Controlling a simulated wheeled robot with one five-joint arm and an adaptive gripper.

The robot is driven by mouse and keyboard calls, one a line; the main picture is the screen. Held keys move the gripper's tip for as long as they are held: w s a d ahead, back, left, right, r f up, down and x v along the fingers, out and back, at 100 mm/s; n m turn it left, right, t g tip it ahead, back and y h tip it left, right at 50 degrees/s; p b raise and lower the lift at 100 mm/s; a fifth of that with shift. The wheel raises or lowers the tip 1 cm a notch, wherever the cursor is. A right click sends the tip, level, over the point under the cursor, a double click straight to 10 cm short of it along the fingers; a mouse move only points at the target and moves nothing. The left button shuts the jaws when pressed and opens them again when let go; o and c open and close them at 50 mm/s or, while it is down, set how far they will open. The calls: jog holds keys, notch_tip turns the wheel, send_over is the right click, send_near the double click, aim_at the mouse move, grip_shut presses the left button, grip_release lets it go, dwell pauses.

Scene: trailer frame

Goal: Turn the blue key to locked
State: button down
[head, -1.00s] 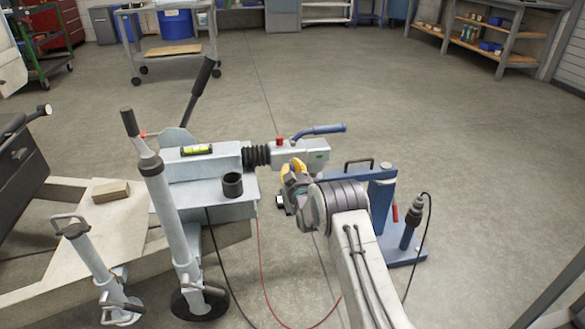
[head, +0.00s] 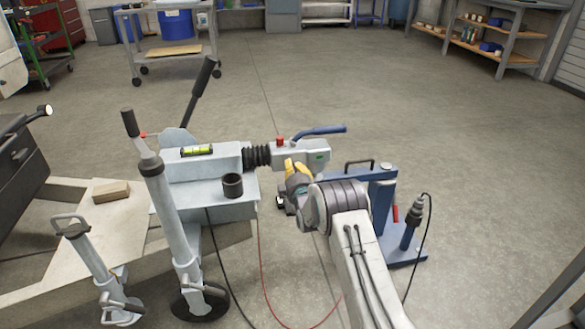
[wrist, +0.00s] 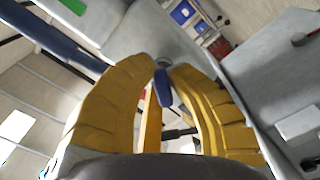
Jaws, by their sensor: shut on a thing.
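The blue key (wrist: 163,90) shows between the yellow fingers of my gripper (wrist: 165,67) in the wrist view. The fingers are shut on it. Its far end meets a small round grey lock (wrist: 163,62) on the grey coupling head. In the head view my gripper (head: 295,168) is at the near side of the coupling head (head: 314,150), below its blue handle (head: 322,130). The key and lock are hidden there by my gripper and arm. I cannot read a locked mark.
A blue stand (head: 382,200) with a black handle is just right of my arm. A grey jack post (head: 170,215) and drawbar box (head: 215,185) stand left. Black and red cables hang below. The floor beyond is clear up to the shelves (head: 490,40).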

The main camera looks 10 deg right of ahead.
jog(key=n, duration=0.5)
jog(key=shift+r+n, duration=0.15)
jog(key=shift+n, duration=0.55)
jog(key=c, duration=1.2)
grip_release()
jog(key=shift+s, duration=0.1)
jog(key=shift+s, duration=5.9)
